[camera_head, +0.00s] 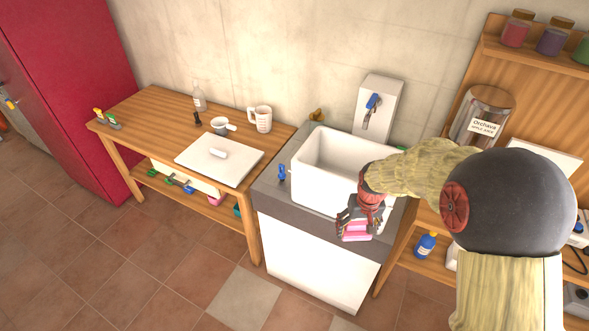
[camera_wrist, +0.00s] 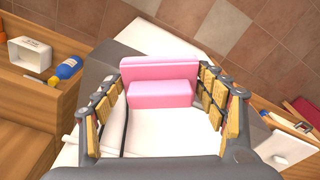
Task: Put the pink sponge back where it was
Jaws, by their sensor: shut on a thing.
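The pink sponge (camera_head: 355,230) is held between the fingers of my gripper (camera_head: 357,222), at the front right of the sink cabinet in the head view. In the wrist view the pink sponge (camera_wrist: 160,88) lies between the two padded fingers of my gripper (camera_wrist: 165,95), with a lighter top face and a darker back part. The white sink basin (camera_head: 322,172) is just behind and left of my gripper. My arm hides the right part of the basin. I cannot tell whether the sponge touches the grey counter (camera_head: 268,188).
A wooden table (camera_head: 150,112) on the left holds a white board (camera_head: 240,172), a mug (camera_head: 260,119), a small cup (camera_head: 220,125) and a bottle (camera_head: 199,97). A blue bottle (camera_head: 425,245) stands on the lower right shelf. The tiled floor (camera_head: 170,280) in front is clear.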

